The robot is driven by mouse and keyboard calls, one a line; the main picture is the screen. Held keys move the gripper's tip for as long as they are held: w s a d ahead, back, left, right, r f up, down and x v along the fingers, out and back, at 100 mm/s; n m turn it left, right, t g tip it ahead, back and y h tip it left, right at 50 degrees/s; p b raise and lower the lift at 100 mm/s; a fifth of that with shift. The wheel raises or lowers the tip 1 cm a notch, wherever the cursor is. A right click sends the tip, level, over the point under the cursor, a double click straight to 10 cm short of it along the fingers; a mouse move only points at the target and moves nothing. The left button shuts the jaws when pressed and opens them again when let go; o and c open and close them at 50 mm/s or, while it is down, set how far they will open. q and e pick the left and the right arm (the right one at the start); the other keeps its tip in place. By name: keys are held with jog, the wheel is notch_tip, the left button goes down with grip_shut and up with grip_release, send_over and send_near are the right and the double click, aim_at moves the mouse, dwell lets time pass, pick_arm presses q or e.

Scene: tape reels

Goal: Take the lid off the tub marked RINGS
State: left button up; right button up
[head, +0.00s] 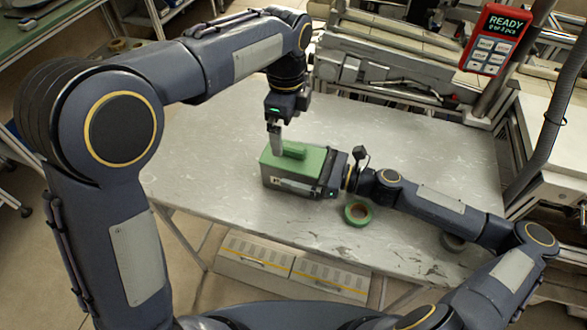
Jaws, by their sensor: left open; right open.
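A grey tub (277,182) stands on the table with a green lid (272,159) on it. The lid has a raised green handle (295,149). A pale label shows on the tub's front, too small to read. My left gripper (278,148) is open and points down at the handle's left end; I cannot tell whether it touches. My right gripper (326,178) is open at the tub's right end and hides that end. I cannot tell whether its fingers touch the tub.
A green tape reel (357,213) lies on the grey table (210,140) in front of my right gripper. A grey reel (453,243) lies partly behind my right arm. A machine (390,70) and a red display (497,40) reading READY stand at the back. The table's left side is clear.

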aim_at(293, 147)
jog(key=shift+c, duration=0.4)
jog(key=c, duration=1.3)
pick_arm(q)
notch_tip(293, 147, up, 5)
jog(key=d, duration=0.1)
jog(key=f, duration=1.2)
jog(key=shift+s+d, duration=0.2)
jog(key=shift+c, duration=0.3)
jog(key=c, duration=1)
jog(key=shift+r, duration=0.25)
jog(key=shift+r, duration=0.85)
